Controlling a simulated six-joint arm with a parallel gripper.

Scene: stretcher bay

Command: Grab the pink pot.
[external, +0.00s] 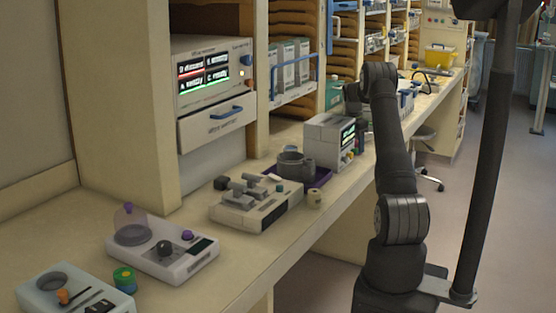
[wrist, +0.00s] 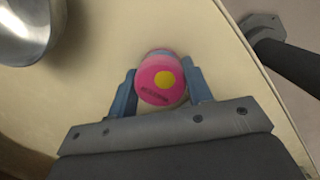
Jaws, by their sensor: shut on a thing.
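The pink pot (wrist: 160,78), a small round pot with a yellow dot and small dark print on top, is between the two blue-grey fingers of my gripper (wrist: 163,90) in the wrist view. The fingers are shut on it from both sides. Its underside is hidden, so I cannot tell whether it still touches the cream counter (wrist: 95,95). In the external view my arm reaches over the counter at the right of the middle. I cannot make out the pot there.
A shiny metal bowl (wrist: 25,25) stands to the left of the pot. The counter's edge runs at the right in the wrist view. In the external view, a boxy monitor (external: 325,140), a purple tray (external: 318,178) and white devices (external: 162,255) stand along the counter.

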